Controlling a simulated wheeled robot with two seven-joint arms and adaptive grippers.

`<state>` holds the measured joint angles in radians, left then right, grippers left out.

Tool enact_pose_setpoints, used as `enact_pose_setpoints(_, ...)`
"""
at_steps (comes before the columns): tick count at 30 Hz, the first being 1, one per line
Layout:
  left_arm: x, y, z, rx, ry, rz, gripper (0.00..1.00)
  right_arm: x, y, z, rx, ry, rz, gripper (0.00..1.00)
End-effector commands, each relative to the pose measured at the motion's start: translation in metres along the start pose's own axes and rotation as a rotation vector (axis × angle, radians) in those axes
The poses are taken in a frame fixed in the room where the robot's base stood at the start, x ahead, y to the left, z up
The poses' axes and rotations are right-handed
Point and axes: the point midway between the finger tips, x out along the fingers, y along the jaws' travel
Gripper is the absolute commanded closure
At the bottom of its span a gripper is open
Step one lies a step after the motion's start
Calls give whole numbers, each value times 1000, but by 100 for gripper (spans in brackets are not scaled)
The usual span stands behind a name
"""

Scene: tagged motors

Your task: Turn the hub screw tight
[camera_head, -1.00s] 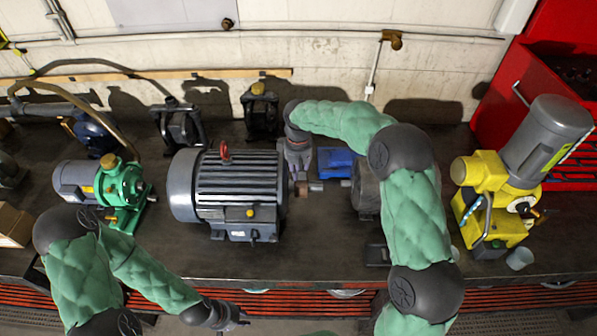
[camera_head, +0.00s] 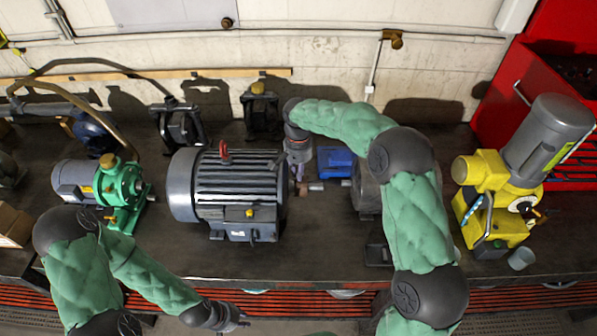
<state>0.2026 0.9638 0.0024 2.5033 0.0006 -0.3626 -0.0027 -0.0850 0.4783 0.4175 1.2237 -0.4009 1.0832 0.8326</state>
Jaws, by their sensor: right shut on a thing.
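The large grey ribbed motor (camera_head: 240,185) stands on the bench, with its shaft and brown hub (camera_head: 303,188) pointing right. My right gripper (camera_head: 298,177) points down over the hub at the motor's right end and is shut. The hub screw is too small to make out and is hidden at the fingertips, where the gripper closes on it. My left gripper (camera_head: 235,319) is low in the picture, in front of the bench edge and away from the motor; its fingers are too small to tell open from shut.
A green pump with a grey motor (camera_head: 122,190) stands to the left. A blue block (camera_head: 336,161) lies behind the shaft. A yellow machine (camera_head: 490,200) and a small grey cup (camera_head: 521,259) are at the right. The bench top in front of the motor (camera_head: 180,255) is clear.

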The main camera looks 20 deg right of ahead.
Motion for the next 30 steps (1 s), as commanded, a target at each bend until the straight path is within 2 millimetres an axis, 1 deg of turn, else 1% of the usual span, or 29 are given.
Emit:
enact_pose_setpoints(1,1,0,0,0,0,0,76,-7,-1,-4,48,13,-10,100)
enact_pose_setpoints(12,4,-2,0,0,0,0,76,-7,-2,-4,395,11,-12,100)
enact_pose_setpoints(18,6,-2,0,0,0,0,76,-7,-2,-4,556,10,-12,100)
enact_pose_setpoints(24,8,-3,0,0,0,0,76,-7,-2,-4,677,9,-12,100)
enact_pose_setpoints(30,8,-3,0,0,0,0,76,-7,-2,-4,748,8,-12,100)
